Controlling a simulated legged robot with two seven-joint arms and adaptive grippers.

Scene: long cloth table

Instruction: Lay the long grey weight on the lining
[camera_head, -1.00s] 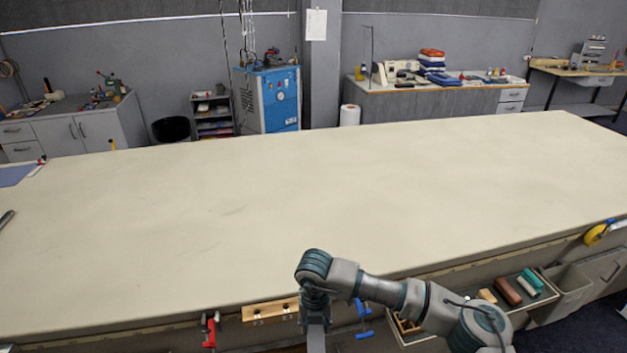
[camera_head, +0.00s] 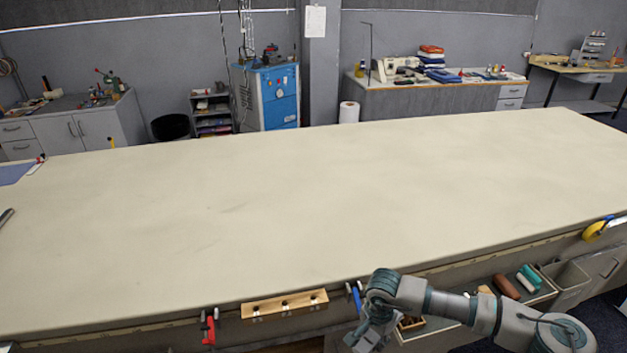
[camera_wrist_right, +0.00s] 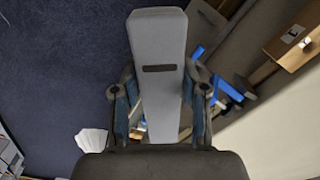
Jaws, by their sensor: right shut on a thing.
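The long grey weight (camera_wrist_right: 158,70) is a pale grey bar with a dark slot, seen in the right wrist view. My right gripper (camera_wrist_right: 160,110) is shut on it, a finger on each side. In the head view my right gripper (camera_head: 364,338) is low at the table's front edge, partly cut off by the frame; the weight is hard to make out there. A flat blue piece (camera_head: 14,173) lies at the table's far left edge; I cannot tell whether it is the lining. My left gripper is not in view.
The long cream table (camera_head: 300,200) is mostly bare. A wooden block with holes (camera_head: 284,304), a red clamp (camera_head: 209,328) and a blue clamp (camera_head: 355,297) sit along its front edge. An open drawer with rollers (camera_head: 507,286) is at right. A grey metal object (camera_head: 6,216) lies at the left edge.

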